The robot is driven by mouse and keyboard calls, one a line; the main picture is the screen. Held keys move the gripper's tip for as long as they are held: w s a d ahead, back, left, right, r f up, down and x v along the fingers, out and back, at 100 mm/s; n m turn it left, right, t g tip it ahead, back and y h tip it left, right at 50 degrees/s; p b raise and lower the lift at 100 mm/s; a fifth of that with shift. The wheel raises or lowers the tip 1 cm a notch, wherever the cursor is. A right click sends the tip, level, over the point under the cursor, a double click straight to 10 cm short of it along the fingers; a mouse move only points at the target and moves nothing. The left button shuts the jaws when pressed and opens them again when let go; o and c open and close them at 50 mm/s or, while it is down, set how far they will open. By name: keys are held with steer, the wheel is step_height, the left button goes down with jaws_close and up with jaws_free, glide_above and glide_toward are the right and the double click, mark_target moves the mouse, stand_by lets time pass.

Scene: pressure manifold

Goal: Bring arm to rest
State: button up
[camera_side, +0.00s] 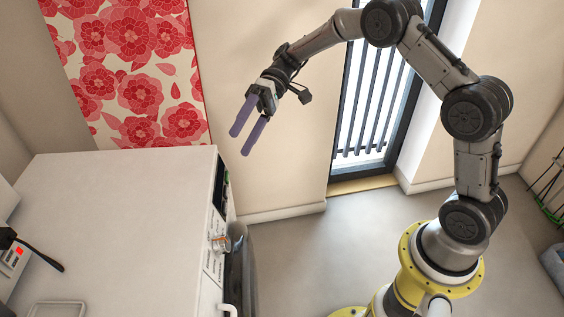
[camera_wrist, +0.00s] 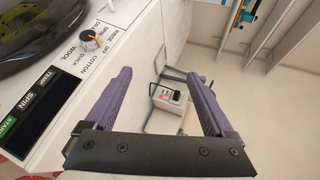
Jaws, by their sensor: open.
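A small grey device (camera_wrist: 170,102) shows beyond the fingers in the wrist view. A dark cable and a red-lit switch box (camera_side: 14,256) are at the far left. A barred window (camera_side: 375,110) stands behind my arm. The floor (camera_side: 310,255) between machine and base is clear.

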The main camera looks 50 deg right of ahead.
steer(key=s+d+r+t+h, duration=0.1)
steer(key=s+r+t+h, duration=0.15)
steer(key=s+r, duration=0.45)
steer(key=s+r+t+h, duration=0.1)
steer(key=s+r+h, duration=0.35)
steer(key=s, duration=0.55)
steer(key=s+d+f+m+t+h, duration=0.3)
steer(key=s+d+f+t+h, duration=0.2)
steer(key=s+d, duration=0.5)
steer(key=shift+d+f+h, duration=0.2)
steer(key=shift+d+h, duration=0.2)
steer(key=shift+h, duration=0.1)
